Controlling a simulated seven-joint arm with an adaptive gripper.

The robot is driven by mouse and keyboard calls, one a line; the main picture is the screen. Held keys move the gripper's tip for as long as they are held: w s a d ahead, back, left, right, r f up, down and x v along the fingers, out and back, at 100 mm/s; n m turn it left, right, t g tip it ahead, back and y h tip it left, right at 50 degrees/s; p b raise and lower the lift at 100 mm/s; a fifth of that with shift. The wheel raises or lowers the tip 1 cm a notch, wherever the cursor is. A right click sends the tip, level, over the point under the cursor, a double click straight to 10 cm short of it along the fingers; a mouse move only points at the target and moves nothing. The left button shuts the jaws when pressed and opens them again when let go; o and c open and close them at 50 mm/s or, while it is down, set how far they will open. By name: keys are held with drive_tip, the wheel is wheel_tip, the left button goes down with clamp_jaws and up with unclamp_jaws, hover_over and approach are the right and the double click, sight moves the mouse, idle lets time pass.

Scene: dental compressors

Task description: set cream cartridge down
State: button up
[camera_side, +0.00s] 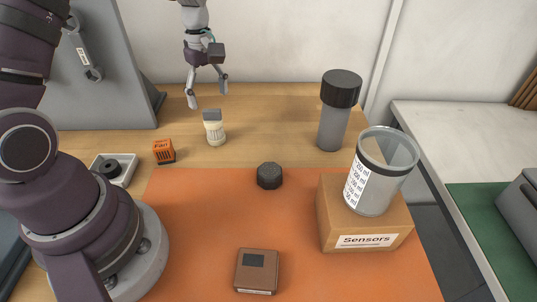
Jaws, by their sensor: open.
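The cream cartridge (214,131), with a grey cap, stands upright on the bare wooden table, left of the middle of the view. My gripper (208,97) is above and behind it in the picture, pointing down. Its two fingers are spread apart with nothing between them. The gripper appears clear of the cartridge; the exact gap in depth is hard to tell.
An orange Fan box (164,151) and a white tray (124,170) with a dark ring stand left. A grey cylinder with black lid (333,125) stands right. A clear beaker (382,180) sits on the Sensors box (330,225). A black knob (269,176) and brown box (257,271) lie on the orange mat (200,240).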

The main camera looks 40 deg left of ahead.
wheel_tip(320, 180, up, 5)
drive_tip(key=shift+f, duration=0.15)
drive_tip(key=s+d+r+m+t, duration=0.5)
drive_tip(key=s+d+m, duration=0.5)
drive_tip(key=m, duration=0.8)
drive_tip(key=shift+s+d+r+t, duration=0.35)
drive_tip(key=shift+s+r, duration=0.25)
drive_tip(key=shift+s, duration=0.4)
